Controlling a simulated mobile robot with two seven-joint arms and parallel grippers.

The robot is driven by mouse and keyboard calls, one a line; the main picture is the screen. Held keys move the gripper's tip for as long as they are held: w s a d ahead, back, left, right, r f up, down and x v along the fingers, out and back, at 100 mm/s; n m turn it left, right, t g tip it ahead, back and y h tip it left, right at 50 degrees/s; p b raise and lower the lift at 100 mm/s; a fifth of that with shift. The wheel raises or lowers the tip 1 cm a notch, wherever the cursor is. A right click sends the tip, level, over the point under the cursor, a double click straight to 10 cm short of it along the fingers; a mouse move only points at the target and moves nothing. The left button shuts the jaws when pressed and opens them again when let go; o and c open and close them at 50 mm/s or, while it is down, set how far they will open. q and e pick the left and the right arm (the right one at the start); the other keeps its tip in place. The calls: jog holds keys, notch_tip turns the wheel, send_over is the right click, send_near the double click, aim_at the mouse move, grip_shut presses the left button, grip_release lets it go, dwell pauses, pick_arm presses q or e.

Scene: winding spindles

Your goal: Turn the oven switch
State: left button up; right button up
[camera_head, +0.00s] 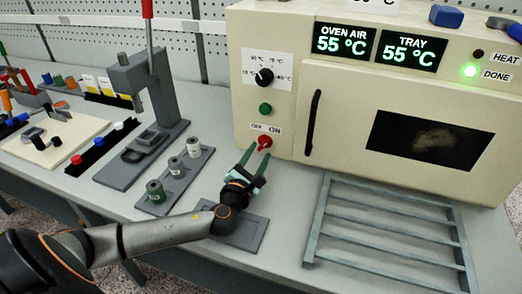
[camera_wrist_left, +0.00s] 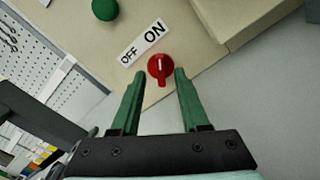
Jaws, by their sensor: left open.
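The oven (camera_head: 310,90) is a cream box at the back right. Its red switch (camera_head: 265,141) sits low on the front panel under an OFF/ON label (camera_head: 266,128). In the left wrist view the red switch (camera_wrist_left: 160,68) shows a white pointer mark, with the label (camera_wrist_left: 143,42) beside it. My left gripper (camera_head: 256,160) has green fingers and is open, just in front of the switch. In the wrist view the switch lies between and slightly beyond the fingertips (camera_wrist_left: 160,80); I cannot tell whether they touch it. My right gripper is not in view.
A black dial (camera_head: 264,77) and a green button (camera_head: 265,108) are above the switch. The oven door handle (camera_head: 313,122) stands to its right. A slatted rack (camera_head: 385,238) lies in front of the oven. A spool holder (camera_head: 176,180) and a grey press (camera_head: 150,90) stand left. DONE light glows green.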

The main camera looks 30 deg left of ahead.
aim_at(264, 144)
pick_arm(q)
jog(key=shift+x, duration=1.15)
grip_shut()
